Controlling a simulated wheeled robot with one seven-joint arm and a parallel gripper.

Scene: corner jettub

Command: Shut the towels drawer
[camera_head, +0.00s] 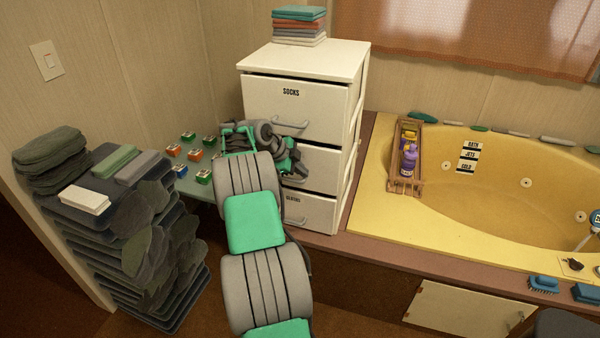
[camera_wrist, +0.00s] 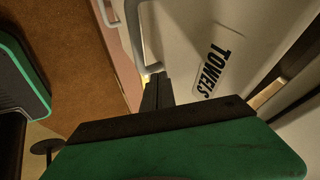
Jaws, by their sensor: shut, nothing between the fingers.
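The white drawer unit (camera_head: 305,62) stands beside the tub. Its top drawer reads SOCKS, and my arm partly covers the middle drawer (camera_head: 322,165) and the bottom one. In the wrist view the towels drawer front (camera_wrist: 190,50) fills the upper right, with its TOWELS label (camera_wrist: 214,72) and a grey handle (camera_wrist: 135,40). A dark gap shows along its right side in that view; I cannot tell how far out the drawer is. My gripper (camera_wrist: 156,92) is shut and empty, its fingertips at the front near the handle; contact is unclear. In the head view my gripper (camera_head: 291,160) is by the middle drawer.
Folded towels (camera_head: 299,25) lie on top of the unit. A stack of dark towels (camera_head: 140,230) stands at left, with small coloured boxes (camera_head: 195,153) behind it. The yellow tub (camera_head: 450,225) with a wooden caddy (camera_head: 396,180) is at right, above a cabinet door (camera_head: 465,308).

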